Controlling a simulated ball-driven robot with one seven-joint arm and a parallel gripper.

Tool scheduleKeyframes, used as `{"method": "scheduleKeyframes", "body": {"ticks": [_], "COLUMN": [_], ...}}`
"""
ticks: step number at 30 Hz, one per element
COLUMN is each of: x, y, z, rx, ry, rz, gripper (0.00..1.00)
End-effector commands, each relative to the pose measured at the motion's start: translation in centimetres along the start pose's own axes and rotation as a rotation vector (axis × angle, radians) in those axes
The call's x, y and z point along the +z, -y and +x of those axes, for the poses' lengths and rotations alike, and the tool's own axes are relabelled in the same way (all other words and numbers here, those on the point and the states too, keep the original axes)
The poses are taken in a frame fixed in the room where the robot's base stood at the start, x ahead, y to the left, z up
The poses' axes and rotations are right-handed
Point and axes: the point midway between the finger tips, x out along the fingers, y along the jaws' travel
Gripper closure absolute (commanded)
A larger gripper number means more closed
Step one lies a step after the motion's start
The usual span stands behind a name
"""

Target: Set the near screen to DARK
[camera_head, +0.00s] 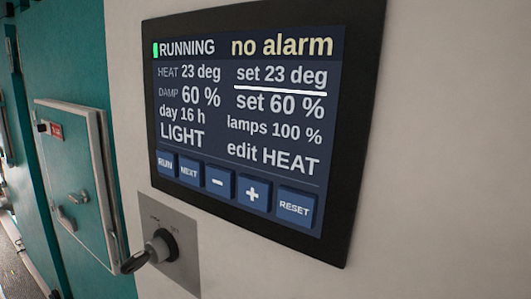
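The near screen (240,128) fills the upper middle of the camera view, set in a black frame (366,95) on a pale wall. It reads RUNNING with a green mark, no alarm, HEAT 23 deg, DAMP 60 %, day 16 h and LIGHT. Its right column reads set 23 deg, underlined, then set 60 %, lamps 100 % and edit HEAT. Along its bottom are the buttons RUN (166,164), NEXT (189,172), minus (218,182), plus (252,194) and RESET (294,207). My gripper is out of view.
Below the screen is a metal plate (185,225) with a key switch (160,246), its key sticking out to the lower left. At the left are a teal chamber front (65,40) and a pale-framed teal door panel (70,165) with a latch. The wall at right is bare.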

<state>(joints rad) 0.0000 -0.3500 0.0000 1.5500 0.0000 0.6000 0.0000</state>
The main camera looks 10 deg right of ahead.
Motion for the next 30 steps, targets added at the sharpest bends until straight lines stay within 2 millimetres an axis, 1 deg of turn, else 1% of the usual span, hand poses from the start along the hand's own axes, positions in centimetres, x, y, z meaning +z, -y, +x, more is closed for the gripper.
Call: {"method": "scheduleKeyframes", "body": {"ticks": [11, 12, 14, 15, 16, 30], "x": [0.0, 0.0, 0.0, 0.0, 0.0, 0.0], "y": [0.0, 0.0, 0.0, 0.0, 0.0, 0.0], "z": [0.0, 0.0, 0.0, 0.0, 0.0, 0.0], "rx": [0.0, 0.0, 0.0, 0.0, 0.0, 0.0], "ry": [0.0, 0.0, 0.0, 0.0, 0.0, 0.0], "rz": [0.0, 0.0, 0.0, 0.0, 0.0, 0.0], "gripper": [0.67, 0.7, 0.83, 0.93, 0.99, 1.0]}}
